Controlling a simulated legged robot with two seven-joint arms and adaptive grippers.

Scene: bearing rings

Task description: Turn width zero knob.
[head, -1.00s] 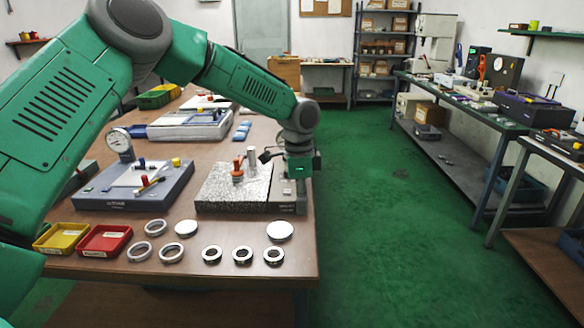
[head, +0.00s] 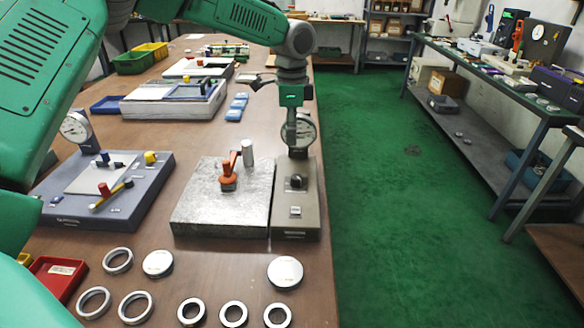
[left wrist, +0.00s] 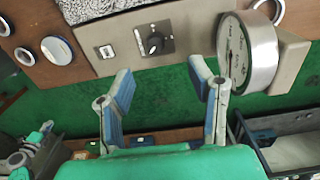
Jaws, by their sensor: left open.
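The black knob (head: 296,182) sits on a narrow grey-beige base (head: 297,222) at the right side of a speckled metal plate (head: 205,205). In the left wrist view the knob (left wrist: 154,44) has a light pointer mark and a dark square backing. A round dial gauge (head: 305,131) stands behind the knob; it also shows in the left wrist view (left wrist: 236,50). My left gripper (head: 290,138) points down by the gauge, above and behind the knob. In the left wrist view its fingers (left wrist: 162,72) are spread and empty, apart from the knob. My right gripper is not in view.
An orange-handled part (head: 228,178) and a grey post (head: 247,152) stand on the plate. Several rings (head: 233,314) and white discs (head: 285,271) lie in front. A blue-grey gauge stand (head: 70,190) is at left. Green floor (head: 400,230) lies open to the right.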

